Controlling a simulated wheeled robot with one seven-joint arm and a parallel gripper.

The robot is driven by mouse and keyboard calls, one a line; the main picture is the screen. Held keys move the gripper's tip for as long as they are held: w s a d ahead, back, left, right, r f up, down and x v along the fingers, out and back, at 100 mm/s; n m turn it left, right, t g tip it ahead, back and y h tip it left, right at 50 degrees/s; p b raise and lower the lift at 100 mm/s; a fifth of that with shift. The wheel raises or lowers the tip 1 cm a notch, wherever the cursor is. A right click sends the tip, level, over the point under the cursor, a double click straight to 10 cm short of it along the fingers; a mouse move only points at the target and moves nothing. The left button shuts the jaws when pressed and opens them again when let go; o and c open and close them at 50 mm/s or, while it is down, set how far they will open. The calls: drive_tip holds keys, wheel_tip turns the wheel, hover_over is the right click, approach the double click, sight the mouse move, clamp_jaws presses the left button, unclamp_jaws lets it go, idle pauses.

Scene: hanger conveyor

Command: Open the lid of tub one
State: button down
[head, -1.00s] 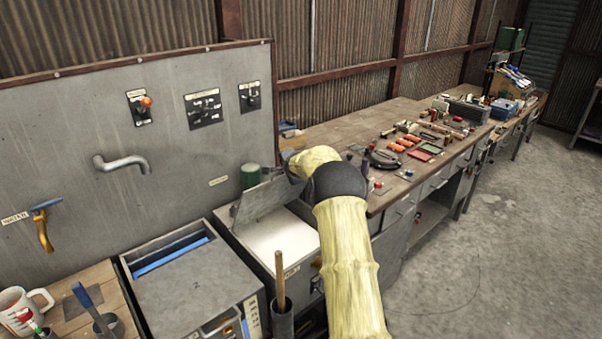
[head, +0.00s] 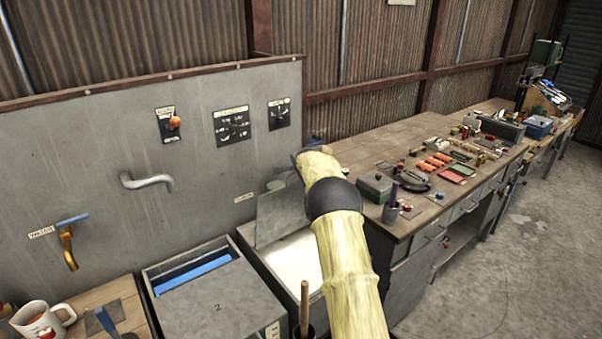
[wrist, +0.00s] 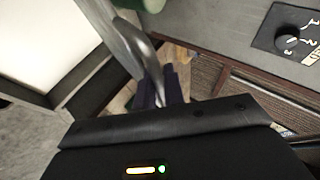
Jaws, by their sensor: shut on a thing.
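Tub one (head: 249,236) stands right of the tub marked 2, its pale inside showing below the raised lid. Its grey lid (head: 281,217) is tilted up steeply toward the back panel in the head view. In the wrist view the lid (wrist: 112,27) is seen nearly edge-on, with a curved metal handle (wrist: 142,46) on it. My gripper (wrist: 159,90) is shut on this handle, its dark fingers around the lower end. In the head view my arm hides the gripper and part of the lid.
Tub two (head: 212,312), with a blue strip inside, stands to the left. A wooden-handled tool (head: 304,305) stands in front. The bench (head: 350,140) at right holds several tools.

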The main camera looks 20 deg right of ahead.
drive_tip(key=c, duration=1.5)
unclamp_jaws()
drive_tip(key=shift+f, duration=0.1)
drive_tip(key=shift+c, duration=0.2)
drive_tip(key=shift+o, duration=0.3)
drive_tip(key=shift+s, duration=0.15)
drive_tip(key=b+v, duration=0.6)
drive_tip(key=v, duration=1.1)
drive_tip(key=shift+r, duration=0.35)
drive_tip(key=shift+s, duration=0.1)
